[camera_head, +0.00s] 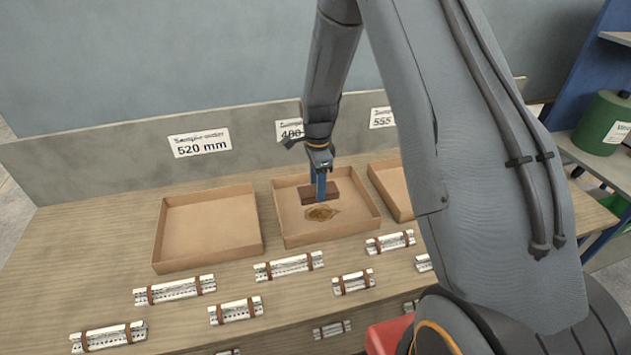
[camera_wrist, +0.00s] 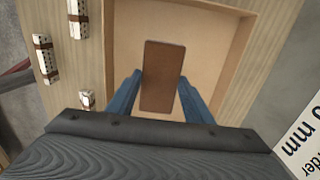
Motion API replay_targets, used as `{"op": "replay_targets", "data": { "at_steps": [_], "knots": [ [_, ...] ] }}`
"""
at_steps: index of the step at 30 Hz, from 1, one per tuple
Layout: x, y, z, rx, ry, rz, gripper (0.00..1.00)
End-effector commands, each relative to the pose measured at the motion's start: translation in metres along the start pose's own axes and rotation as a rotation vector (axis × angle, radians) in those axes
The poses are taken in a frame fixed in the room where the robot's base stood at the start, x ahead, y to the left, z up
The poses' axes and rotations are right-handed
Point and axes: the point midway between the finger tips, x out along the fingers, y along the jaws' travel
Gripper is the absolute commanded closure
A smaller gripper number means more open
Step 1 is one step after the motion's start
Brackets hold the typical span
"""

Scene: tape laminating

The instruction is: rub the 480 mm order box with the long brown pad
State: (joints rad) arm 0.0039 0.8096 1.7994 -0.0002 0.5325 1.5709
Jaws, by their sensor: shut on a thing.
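The middle open cardboard box (camera_head: 373,219) stands on the table under a sign (camera_head: 290,131) that starts with "4" and is partly hidden by my arm. A swirled brown mark (camera_head: 321,213) lies on its floor. My gripper (camera_head: 320,188) is over this box, pointing down, with blue fingers shut on the long brown pad (camera_head: 309,195). In the wrist view the pad (camera_wrist: 163,60) lies between the two fingers, over the box floor. The pad is beside the mark, toward the back of the box; I cannot tell whether it touches the floor.
Another open box (camera_head: 208,223) stands to the left under the "520 mm" sign (camera_head: 199,143). A third box (camera_head: 391,184) is to the right, partly hidden by my arm, near a "555" sign (camera_head: 382,117). Several white banded bundles (camera_head: 289,265) lie in front. A low back wall (camera_head: 90,165) runs behind.

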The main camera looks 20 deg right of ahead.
Motion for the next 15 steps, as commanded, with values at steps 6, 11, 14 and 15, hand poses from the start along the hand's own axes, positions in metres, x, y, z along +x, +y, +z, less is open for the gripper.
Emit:
{"op": "replay_targets", "data": {
  "at_steps": [6, 11, 14, 15],
  "knots": [
    [0.019, 0.0, -0.001, 0.001, 0.0, 0.002, 0.72],
    [0.034, 0.0, 0.0, -0.001, 0.0, 0.001, 0.72],
    [0.043, 0.0, 0.001, -0.002, 0.0, 0.001, 0.72],
    [0.046, 0.0, 0.001, -0.002, 0.0, 0.001, 0.72]
  ]
}}
